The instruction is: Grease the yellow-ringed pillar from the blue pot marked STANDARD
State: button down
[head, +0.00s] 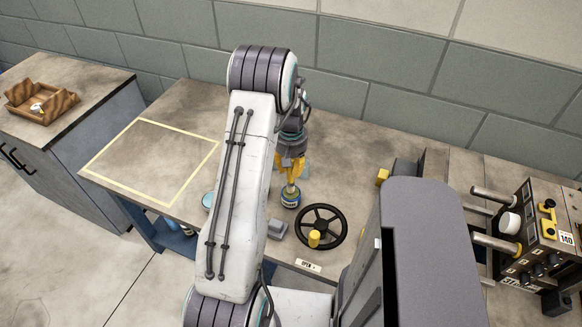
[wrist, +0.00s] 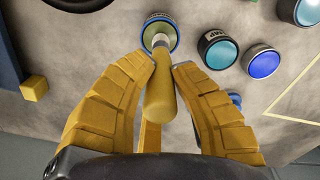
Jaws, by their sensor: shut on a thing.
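My gripper (head: 290,165) has yellow fingers, and in the wrist view (wrist: 165,65) they are shut on the pale yellow handle of a brush (wrist: 161,92). The brush points down, with its lower end at the mouth of a blue-rimmed pot (wrist: 148,30) holding yellowish grease. The same pot (head: 291,203) stands on the bench in the head view; its label is too small to read. I cannot tell how deep the brush tip is. Metal pillars (head: 494,196) stick out of the mould at the right; I cannot make out a yellow ring on them.
Other pots, one teal (wrist: 218,50) and one blue (wrist: 262,63), stand beside the pot. A yellow-outlined area (head: 150,160) on the left is empty. A wooden tray (head: 42,102) sits far left.

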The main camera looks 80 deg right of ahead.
jog(key=shift+f+b, duration=0.55)
jog(key=shift+b, duration=0.05)
dwell(2.1)
jog(key=shift+r, duration=0.15)
jog(key=shift+r+p, duration=2.15)
jog(key=shift+r, duration=1.25)
